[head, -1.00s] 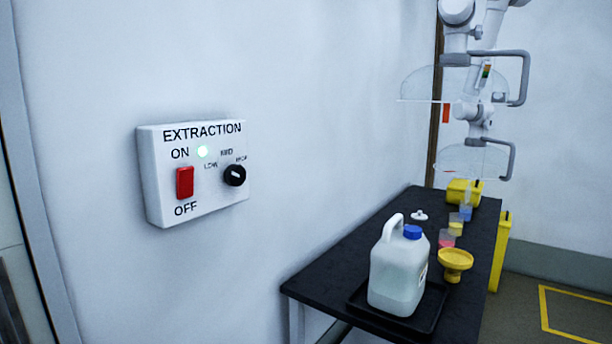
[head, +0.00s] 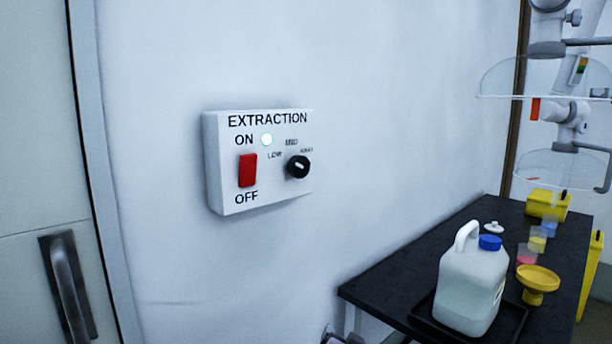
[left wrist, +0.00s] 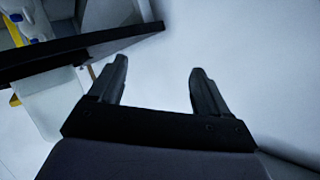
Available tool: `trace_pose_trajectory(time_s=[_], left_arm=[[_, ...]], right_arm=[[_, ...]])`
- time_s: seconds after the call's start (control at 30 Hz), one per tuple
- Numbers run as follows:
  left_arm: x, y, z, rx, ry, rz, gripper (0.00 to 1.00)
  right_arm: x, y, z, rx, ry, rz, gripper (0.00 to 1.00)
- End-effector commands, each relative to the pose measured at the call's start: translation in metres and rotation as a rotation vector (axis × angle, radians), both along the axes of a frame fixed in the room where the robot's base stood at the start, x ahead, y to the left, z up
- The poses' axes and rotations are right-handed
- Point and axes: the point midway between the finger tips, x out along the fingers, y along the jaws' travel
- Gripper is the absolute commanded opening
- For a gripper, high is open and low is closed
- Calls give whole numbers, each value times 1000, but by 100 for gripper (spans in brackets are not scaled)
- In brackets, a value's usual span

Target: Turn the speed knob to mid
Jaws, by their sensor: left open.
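The speed knob (head: 298,167) is a round black dial with a white mark, on the right of a white box labelled EXTRACTION (head: 225,203) fixed to the wall. Small labels above it are blurred; LOW is at its upper left, MID above, another at upper right. The mark's exact setting is hard to tell. My left gripper (left wrist: 158,78) is open and empty in the left wrist view, near the pale wall and apart from the knob. A small dark part at the head view's bottom edge may belong to it. My right gripper is not in view.
A black table (head: 385,268) stands at right, with a jug (head: 473,285) on a tray and a yellow funnel (head: 539,280). A door handle (head: 66,285) is at left. Wall below the box is clear.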

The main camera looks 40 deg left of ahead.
Motion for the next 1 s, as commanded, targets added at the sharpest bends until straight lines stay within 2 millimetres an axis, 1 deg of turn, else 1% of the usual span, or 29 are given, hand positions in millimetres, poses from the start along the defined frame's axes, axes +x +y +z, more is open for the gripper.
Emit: trace_pose_trajectory(time_s=[0.03, 0.17, 0.2, 0.27, 0.3, 0.37, 0.4, 0.57, 0.6, 0.7, 0.83, 0.9, 1.0], left_arm=[[12, 7, 18, 12, -30, 48, 77], [32, 25, 66, 42, -96, 181, 77], [36, 30, 82, 50, -119, 223, 77], [42, 37, 106, 60, -154, 285, 77], [44, 41, 122, 67, -178, 326, 77], [47, 46, 147, 74, -216, 389, 77], [48, 49, 165, 78, -244, 430, 77], [43, 57, 234, 88, -357, 593, 77], [40, 58, 251, 90, -388, 633, 77], [32, 59, 291, 93, -459, 722, 77], [18, 58, 330, 94, -534, 812, 77], [13, 57, 344, 93, -562, 845, 77], [7, 56, 357, 93, -589, 874, 77]], right_arm=[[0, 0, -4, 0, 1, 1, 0], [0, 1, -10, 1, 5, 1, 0], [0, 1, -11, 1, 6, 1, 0], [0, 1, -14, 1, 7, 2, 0], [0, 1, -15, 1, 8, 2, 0], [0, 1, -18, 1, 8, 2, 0], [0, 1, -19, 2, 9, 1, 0], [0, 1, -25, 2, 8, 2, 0], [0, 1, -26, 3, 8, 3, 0], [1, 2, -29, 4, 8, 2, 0], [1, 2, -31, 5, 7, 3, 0], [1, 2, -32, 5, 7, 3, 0], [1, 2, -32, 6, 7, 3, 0]])
